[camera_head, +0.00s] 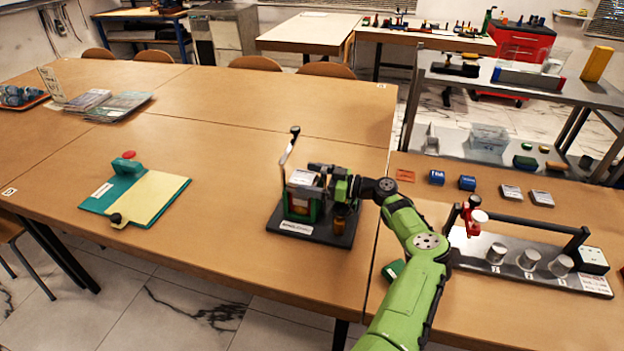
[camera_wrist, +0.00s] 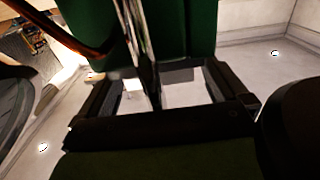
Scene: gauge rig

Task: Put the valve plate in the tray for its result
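My gripper (camera_head: 322,180) reaches in from the right to a green-framed rig on a dark base (camera_head: 330,232) in mid-table. A small pale-topped piece (camera_head: 303,179) sits at the rig's top, beside my fingers; it may be the valve plate, but I cannot confirm this. In the wrist view my two dark fingers stand apart (camera_wrist: 172,84), with a pale surface (camera_wrist: 188,94) between them and a green block (camera_wrist: 188,28) beyond. Whether they grip anything is unclear.
A lever (camera_head: 289,147) rises on the rig's left. A green-and-yellow board (camera_head: 136,193) lies to the left. Blue blocks (camera_head: 467,183), grey plates (camera_head: 511,192) and a rack with metal cylinders (camera_head: 528,260) stand at right. The table between board and rig is clear.

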